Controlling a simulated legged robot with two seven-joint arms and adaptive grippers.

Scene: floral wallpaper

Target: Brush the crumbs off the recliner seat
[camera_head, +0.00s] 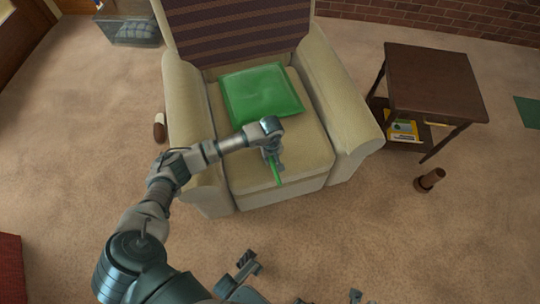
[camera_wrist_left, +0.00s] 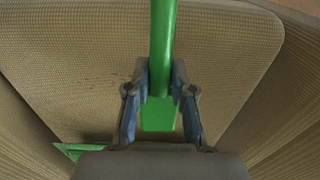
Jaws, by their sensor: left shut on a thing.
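The beige recliner (camera_head: 185,105) stands in the upper middle of the head view, with its seat (camera_head: 250,180) facing up. My left gripper (camera_head: 275,163) is over the front part of the seat, shut on a green brush-like tool (camera_head: 278,175). In the left wrist view the tool's green handle (camera_wrist_left: 163,40) runs between the two fingers (camera_wrist_left: 160,90). Its working end is not clear. A few tiny dark specks, perhaps crumbs (camera_wrist_left: 112,82), show on the woven fabric left of the fingers. I cannot make out my right gripper with certainty.
A green cushion (camera_head: 262,92) lies on the back of the seat. A dark side table (camera_head: 435,80) stands right of the recliner, with a brown cylindrical object (camera_head: 429,180) on the carpet near it. A clear bin (camera_head: 133,33) is at upper left. The front carpet is mostly open.

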